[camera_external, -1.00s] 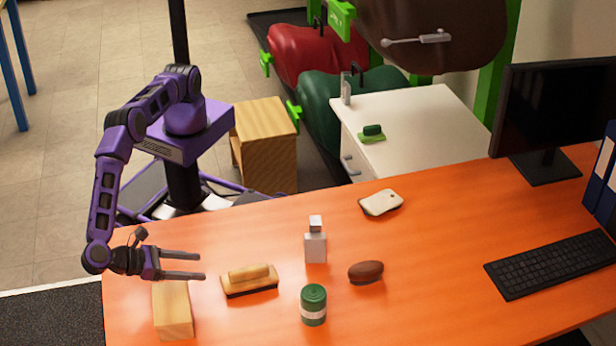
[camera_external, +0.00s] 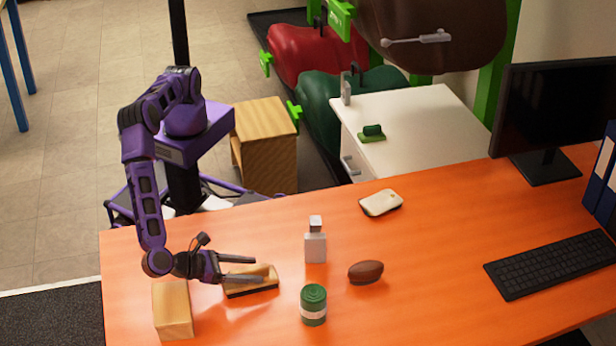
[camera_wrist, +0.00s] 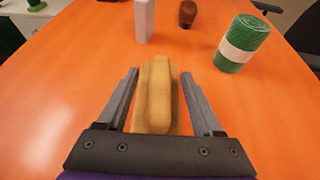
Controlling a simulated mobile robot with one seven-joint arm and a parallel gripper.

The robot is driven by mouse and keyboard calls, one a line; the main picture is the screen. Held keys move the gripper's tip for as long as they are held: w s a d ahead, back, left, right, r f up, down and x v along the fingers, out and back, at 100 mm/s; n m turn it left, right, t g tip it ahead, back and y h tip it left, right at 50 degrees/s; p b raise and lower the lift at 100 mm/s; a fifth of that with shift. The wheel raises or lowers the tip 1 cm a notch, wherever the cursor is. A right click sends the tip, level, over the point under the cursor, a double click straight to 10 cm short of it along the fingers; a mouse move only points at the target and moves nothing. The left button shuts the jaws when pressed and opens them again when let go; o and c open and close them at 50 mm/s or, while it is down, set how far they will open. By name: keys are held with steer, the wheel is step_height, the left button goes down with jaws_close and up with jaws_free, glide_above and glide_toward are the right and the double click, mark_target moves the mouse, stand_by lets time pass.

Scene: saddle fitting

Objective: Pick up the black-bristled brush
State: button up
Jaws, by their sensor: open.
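A wooden brush (camera_external: 262,284) with dark bristles under its block lies on the orange table, left of the middle in the external view. In the wrist view the brush (camera_wrist: 156,95) points away from me, its raised wooden grip uppermost. My gripper (camera_external: 255,272) is open, its fingers low and level at the brush. In the wrist view my gripper's two fingers (camera_wrist: 160,85) lie to the left and right of the brush, with a narrow gap on each side. The bristles are hidden in the wrist view.
A wooden block (camera_external: 173,310) stands left of the brush. A pale sponge-like item (camera_external: 380,203) lies farther back. The orange table (camera_external: 440,245) is bare toward the keyboard (camera_external: 555,262).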

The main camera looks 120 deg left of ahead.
steer(key=shift+a, duration=0.1)
jaws_close()
stand_by(0.3)
